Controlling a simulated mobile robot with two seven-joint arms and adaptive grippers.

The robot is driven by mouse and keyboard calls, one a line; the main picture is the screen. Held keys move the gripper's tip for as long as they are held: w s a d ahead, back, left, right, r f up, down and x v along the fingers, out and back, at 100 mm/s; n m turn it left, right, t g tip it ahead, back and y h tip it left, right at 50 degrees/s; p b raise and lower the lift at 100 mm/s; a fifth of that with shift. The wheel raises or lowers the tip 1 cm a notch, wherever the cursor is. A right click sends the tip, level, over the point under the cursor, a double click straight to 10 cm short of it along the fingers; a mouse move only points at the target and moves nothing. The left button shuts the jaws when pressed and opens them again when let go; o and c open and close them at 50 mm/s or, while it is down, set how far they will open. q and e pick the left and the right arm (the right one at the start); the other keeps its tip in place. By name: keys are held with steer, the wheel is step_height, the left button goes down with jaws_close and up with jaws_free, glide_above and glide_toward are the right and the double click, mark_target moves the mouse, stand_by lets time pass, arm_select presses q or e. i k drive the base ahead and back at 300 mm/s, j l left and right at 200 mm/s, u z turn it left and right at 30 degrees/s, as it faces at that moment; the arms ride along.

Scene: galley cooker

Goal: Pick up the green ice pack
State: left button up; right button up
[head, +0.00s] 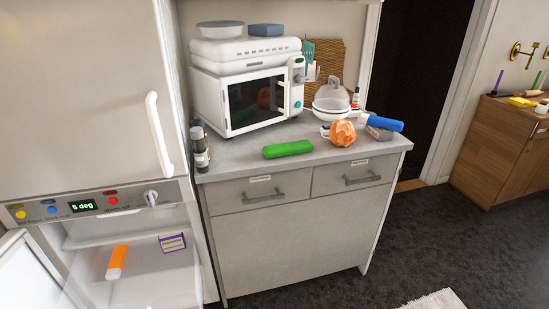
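A green rounded block, which looks like the ice pack (288,149), lies flat on the grey countertop (238,155) in front of the microwave, near the counter's front edge. Its whole length shows and nothing covers it. Neither of my grippers shows in the head view.
A white microwave (254,101) stands behind the green pack. A dark bottle (200,150) stands at the counter's left end. An orange crumpled ball (342,134) and a blue cylinder (381,123) lie to the right. The fridge compartment (150,285) at left is open, with an orange item (116,262) inside.

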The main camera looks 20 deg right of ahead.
mark_target(272, 151)
steer(key=i+l, duration=0.15)
steer(key=l, duration=0.25)
steer(key=i+l, duration=0.1)
steer(key=l, duration=0.25)
steer(key=i+l, duration=0.15)
steer(key=l, duration=0.25)
steer(key=i+l, duration=0.15)
steer(key=l, duration=0.2)
